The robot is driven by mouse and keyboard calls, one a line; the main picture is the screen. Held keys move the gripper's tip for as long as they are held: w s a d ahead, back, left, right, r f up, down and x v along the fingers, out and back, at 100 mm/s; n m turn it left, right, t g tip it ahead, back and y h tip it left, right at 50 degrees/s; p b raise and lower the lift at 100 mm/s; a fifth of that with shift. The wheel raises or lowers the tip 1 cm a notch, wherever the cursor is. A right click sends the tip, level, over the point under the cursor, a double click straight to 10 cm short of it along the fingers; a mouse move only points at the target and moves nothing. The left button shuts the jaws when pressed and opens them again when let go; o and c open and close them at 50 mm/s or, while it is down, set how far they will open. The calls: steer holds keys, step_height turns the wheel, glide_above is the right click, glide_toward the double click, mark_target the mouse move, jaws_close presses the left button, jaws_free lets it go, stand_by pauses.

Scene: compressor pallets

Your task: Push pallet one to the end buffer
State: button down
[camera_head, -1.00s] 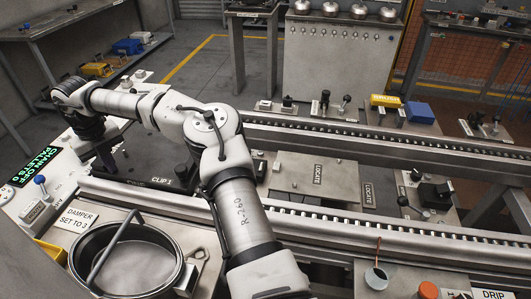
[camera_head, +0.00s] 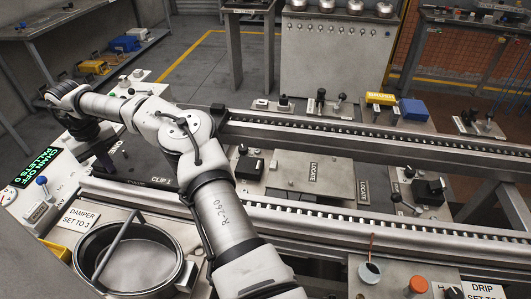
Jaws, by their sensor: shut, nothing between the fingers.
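My arm rises from the bottom centre, bends at its elbow and reaches left across the near rail. My gripper (camera_head: 108,160) points down at the left end of the conveyor; it is small and dark, and its fingertips are hard to make out. Nothing shows held in it. A flat metal plate (camera_head: 305,178) with a "LOCATE" label lies between the two conveyor rails, right of my arm. I cannot tell whether it is a pallet. No thing is readably marked as pallet one or the end buffer. A green display (camera_head: 32,168) reads "CHAIN OFF" and "PALLETS 0".
The near rail (camera_head: 390,228) and far rail (camera_head: 370,138) run across the view. A round metal pot (camera_head: 135,260) stands at the front left beside a "DAMPER SET TO 3" sign (camera_head: 82,219). Black clamps (camera_head: 428,192) sit at the right.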

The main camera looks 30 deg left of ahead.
steer(key=shift+s+a+f+y, duration=0.2)
steer(key=shift+a+y, duration=0.05)
steer(key=shift+a, duration=0.2)
steer(key=shift+s+a+f+y, duration=0.15)
steer(key=shift+s+a+y, duration=0.1)
steer(key=shift+a, duration=0.15)
steer(key=shift+w+d, duration=0.15)
steer(key=shift+d, duration=0.2)
steer(key=r+p, duration=0.2)
steer(key=a+r+p, duration=0.1)
steer(key=r+p, duration=0.1)
steer(key=r, duration=0.1)
steer(key=r+p, duration=0.3)
steer(key=shift+s+a+r, duration=0.1)
steer(key=shift+s+a, duration=0.05)
steer(key=shift+s, duration=0.05)
steer(key=shift+w+r+p, duration=0.3)
steer(key=shift+r+p, duration=0.3)
steer(key=shift+p, duration=0.05)
steer(key=shift+d+r, duration=0.15)
steer(key=shift+d, duration=0.1)
steer(key=shift+d, duration=0.1)
